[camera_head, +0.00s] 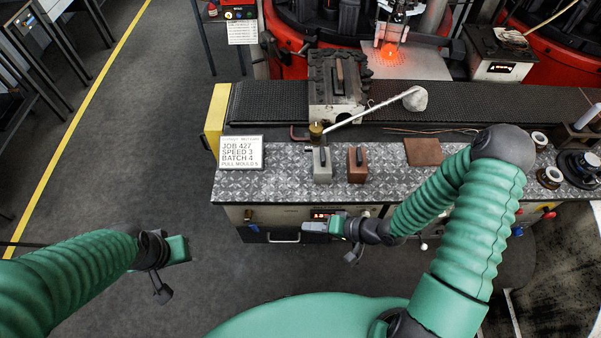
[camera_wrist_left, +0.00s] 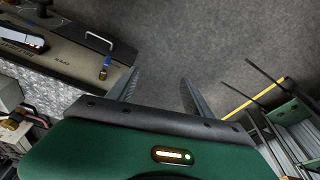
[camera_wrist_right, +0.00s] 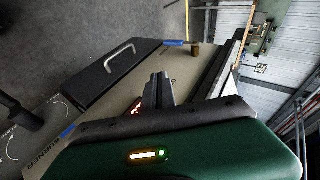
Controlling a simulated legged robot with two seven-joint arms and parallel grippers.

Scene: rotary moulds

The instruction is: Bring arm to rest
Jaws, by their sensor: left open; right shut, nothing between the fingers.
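My right arm (camera_head: 432,205) is green and ribbed, and bends from the lower right up and back down to the left. Its gripper (camera_head: 312,227) is in front of the bench's front panel, below the patterned top, and hides part of a red display. In the right wrist view the fingers (camera_wrist_right: 161,88) are together with nothing between them. My left arm (camera_head: 75,275) comes in from the lower left. Its gripper (camera_head: 184,249) is over the grey floor, left of the bench. In the left wrist view its fingers (camera_wrist_left: 160,95) are apart and empty.
The bench (camera_head: 290,185) holds a sign (camera_head: 241,152), a grey block (camera_head: 322,166), a brown block (camera_head: 357,164) and a flat brown plate (camera_head: 423,151). A drawer handle (camera_head: 284,241) sticks out of its front. Floor (camera_head: 130,170) left of the bench is clear.

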